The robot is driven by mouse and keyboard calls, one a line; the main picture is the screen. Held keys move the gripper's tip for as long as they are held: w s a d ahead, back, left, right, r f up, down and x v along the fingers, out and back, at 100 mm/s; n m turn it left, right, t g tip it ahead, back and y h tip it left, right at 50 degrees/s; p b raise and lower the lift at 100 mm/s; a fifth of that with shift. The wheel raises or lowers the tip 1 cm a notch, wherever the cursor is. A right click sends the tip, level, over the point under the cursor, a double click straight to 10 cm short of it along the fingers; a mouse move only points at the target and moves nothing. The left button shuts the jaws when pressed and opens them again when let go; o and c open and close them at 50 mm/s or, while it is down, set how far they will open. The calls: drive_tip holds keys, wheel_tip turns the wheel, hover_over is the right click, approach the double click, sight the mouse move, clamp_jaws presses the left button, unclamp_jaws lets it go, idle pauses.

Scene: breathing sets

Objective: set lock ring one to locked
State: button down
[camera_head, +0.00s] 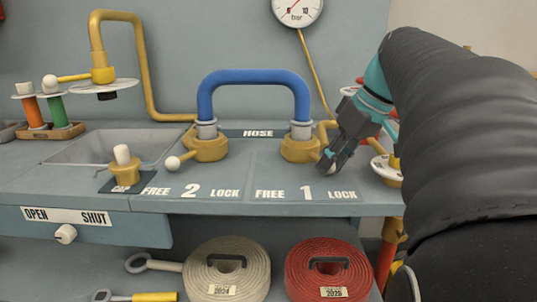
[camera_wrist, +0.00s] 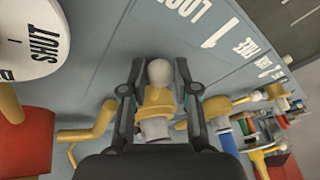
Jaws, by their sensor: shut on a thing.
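Lock ring one (camera_head: 298,151) is the brass ring at the right end of the blue hose (camera_head: 254,78), behind the printed 1. My gripper (camera_head: 328,163) is at its front right side, on the LOCK side of the 1. In the wrist view, the ring's white ball knob (camera_wrist: 159,72) and brass arm (camera_wrist: 157,98) sit between the two fingers of my gripper (camera_wrist: 160,66), which is shut on them. The fingers hide most of the knob in the head view. The LOCK print (camera_head: 342,195) lies in front and to the right.
Lock ring two (camera_head: 207,150) is at the hose's left end, its white knob toward FREE. A round plate marked SHUT (camera_wrist: 38,38) and a red part (camera_wrist: 30,140) are close to my gripper in the wrist view. The bench front around the labels is clear.

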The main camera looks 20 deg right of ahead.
drive_tip(key=shift+d, duration=0.1)
idle(0.3)
drive_tip(key=c, duration=0.9)
unclamp_jaws()
drive_tip(key=shift+o, duration=0.2)
drive_tip(key=v, duration=1.2)
drive_tip(key=shift+w, duration=0.1)
